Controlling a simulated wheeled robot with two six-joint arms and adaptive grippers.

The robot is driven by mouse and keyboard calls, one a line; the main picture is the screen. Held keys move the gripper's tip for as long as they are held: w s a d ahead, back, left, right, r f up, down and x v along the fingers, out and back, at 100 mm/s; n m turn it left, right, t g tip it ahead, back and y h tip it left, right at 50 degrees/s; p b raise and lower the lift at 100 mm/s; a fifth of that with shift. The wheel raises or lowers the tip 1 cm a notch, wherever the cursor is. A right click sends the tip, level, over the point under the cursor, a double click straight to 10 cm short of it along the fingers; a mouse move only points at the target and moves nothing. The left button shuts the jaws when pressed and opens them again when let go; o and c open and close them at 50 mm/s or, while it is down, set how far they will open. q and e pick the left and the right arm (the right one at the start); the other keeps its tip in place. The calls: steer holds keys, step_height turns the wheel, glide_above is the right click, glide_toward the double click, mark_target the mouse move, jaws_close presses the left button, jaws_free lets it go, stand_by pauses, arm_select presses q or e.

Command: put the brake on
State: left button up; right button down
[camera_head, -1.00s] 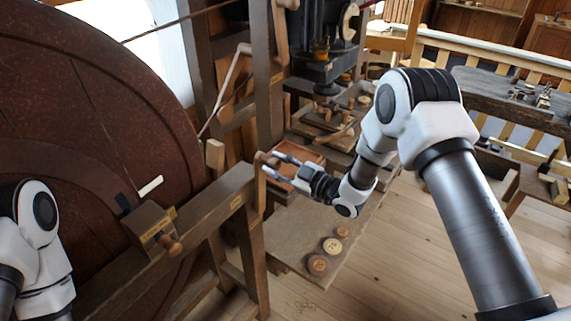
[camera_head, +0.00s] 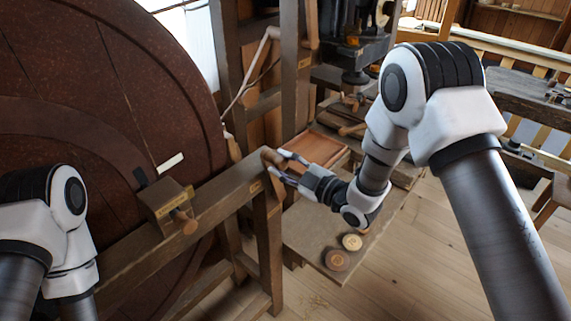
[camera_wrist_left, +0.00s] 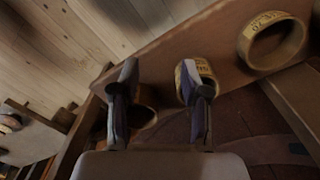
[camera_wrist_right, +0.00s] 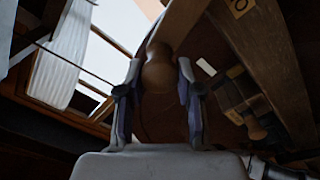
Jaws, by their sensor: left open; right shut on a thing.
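My right gripper (camera_head: 280,167) is at the near side of the upright post, by the end of the wooden beam (camera_head: 222,193). In the right wrist view its fingers (camera_wrist_right: 158,95) are shut on the rounded wooden knob of a lever (camera_wrist_right: 158,72), whose shaft runs up and to the right. I take this as the brake lever; most of it is hidden in the head view. The big red-brown wheel (camera_head: 75,110) stands at the left. My left gripper (camera_wrist_left: 160,100) is open and empty in the left wrist view; the head view shows only its arm.
A wooden block with a peg (camera_head: 167,203) sits on the beam, close to my left arm. In the left wrist view a lettered wooden ring (camera_wrist_left: 272,42) is near the gripper. Round spools (camera_head: 338,260) rest on a low board. Floor is clear at the lower right.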

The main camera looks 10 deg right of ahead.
steer(key=c, duration=1.1)
jaws_free()
steer(key=o, duration=0.4)
steer(key=shift+a, duration=0.15)
steer(key=shift+c, duration=0.2)
steer(key=shift+a, duration=0.2)
steer(key=shift+s+d, duration=0.1)
steer(key=shift+d, duration=0.15)
steer(key=v, duration=1.1)
steer(key=shift+s, duration=0.25)
steer(key=shift+d, duration=0.1)
